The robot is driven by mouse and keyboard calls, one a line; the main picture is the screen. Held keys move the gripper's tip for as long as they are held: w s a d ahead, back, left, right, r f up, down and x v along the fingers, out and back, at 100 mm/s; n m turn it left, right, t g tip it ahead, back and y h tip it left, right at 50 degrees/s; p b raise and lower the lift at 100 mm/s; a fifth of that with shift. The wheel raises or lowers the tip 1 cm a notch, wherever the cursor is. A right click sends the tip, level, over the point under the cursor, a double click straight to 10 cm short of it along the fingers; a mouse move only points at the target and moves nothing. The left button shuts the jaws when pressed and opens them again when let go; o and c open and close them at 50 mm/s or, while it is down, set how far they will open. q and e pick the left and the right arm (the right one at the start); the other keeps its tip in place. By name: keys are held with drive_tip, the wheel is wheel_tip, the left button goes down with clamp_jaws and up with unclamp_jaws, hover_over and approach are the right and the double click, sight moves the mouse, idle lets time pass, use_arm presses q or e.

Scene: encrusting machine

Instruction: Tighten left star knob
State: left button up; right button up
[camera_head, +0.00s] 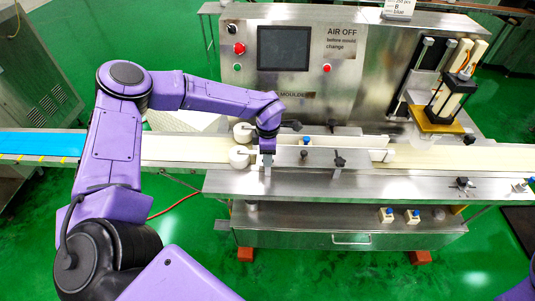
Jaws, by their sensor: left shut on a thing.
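My left gripper (267,157) points down at the front guide rail of the conveyor, over a metal bracket (267,171). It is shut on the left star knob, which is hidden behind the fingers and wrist. Another black star knob (339,161) stands on a similar bracket to the right, clear of the gripper. My right gripper is out of view; only a bit of purple arm shows at the bottom right corner.
White rollers (239,157) sit just left of the gripper. The machine panel with a dark screen (283,48) rises behind. A gold-plated moulding unit (436,118) stands at right. The steel front ledge (400,184) is mostly clear, with a small black knob (462,182).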

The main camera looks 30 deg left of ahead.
use_arm(q)
drive_tip(key=o, duration=1.1)
drive_tip(key=shift+c, duration=0.2)
drive_tip(key=shift+r, duration=0.1)
wheel_tip(320, 180, up, 10)
drive_tip(key=b, duration=0.2)
drive_tip(key=shift+r, duration=0.15)
drive_tip(key=shift+s+a, duration=0.1)
drive_tip(key=shift+s, duration=0.05)
